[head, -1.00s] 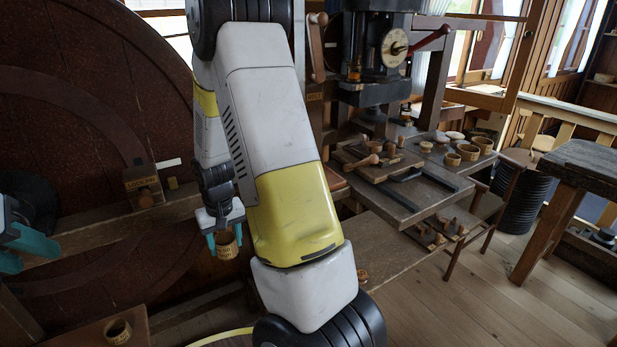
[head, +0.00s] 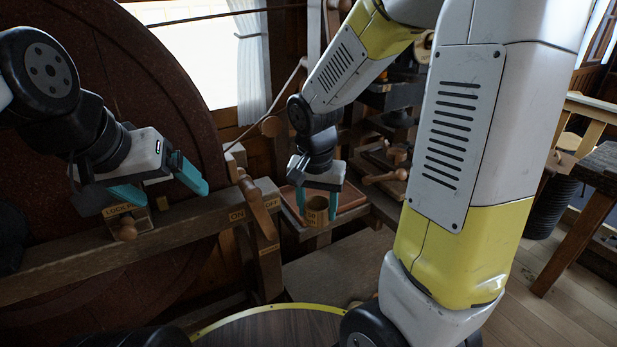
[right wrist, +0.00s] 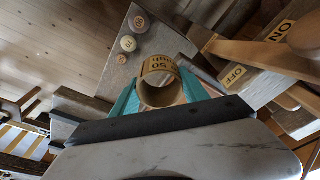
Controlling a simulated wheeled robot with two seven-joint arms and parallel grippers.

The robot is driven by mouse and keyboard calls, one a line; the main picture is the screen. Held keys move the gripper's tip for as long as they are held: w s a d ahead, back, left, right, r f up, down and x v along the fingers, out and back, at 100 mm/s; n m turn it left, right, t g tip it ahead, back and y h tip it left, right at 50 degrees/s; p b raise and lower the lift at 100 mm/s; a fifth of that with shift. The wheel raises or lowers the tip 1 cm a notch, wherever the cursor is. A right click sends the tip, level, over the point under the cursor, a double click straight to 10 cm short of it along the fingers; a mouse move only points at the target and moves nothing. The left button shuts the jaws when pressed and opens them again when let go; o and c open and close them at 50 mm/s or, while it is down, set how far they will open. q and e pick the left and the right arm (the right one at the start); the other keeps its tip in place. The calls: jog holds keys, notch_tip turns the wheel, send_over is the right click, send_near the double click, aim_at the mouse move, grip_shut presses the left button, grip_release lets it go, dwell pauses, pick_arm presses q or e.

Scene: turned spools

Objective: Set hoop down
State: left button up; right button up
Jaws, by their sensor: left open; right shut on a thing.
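The hoop (head: 317,212) is a short tan wooden ring with dark lettering. It also shows in the right wrist view (right wrist: 158,66), where I look into its open middle. My right gripper (head: 319,206) is shut on the hoop, with teal fingers on either side of it. The hoop is in front of or over a red-brown, wood-rimmed tray (head: 350,201); I cannot tell whether it touches anything below. My left gripper (head: 160,187) is open and empty at the left, by a wooden beam.
A large dark red wheel (head: 180,75) stands behind the beam (head: 190,226). A lever (head: 259,210) stands beside ON and OFF labels, close left of the hoop. Small numbered wooden discs (right wrist: 128,43) lie on a board in the right wrist view. My right arm covers much of the head view's right side.

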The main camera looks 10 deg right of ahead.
jog(key=w+d, duration=0.1)
jog(key=w, duration=0.4)
jog(key=w+d+f, duration=0.1)
jog(key=w, duration=0.4)
jog(key=w+d, duration=0.2)
jog(key=w, duration=0.3)
jog(key=shift+d+f, duration=0.1)
jog(key=shift+f, duration=0.05)
jog(key=shift+w+f, duration=0.2)
jog(key=shift+f, duration=1.6)
jog(key=o, duration=1.3)
jog(key=shift+f, duration=0.15)
jog(key=shift+c, duration=0.2)
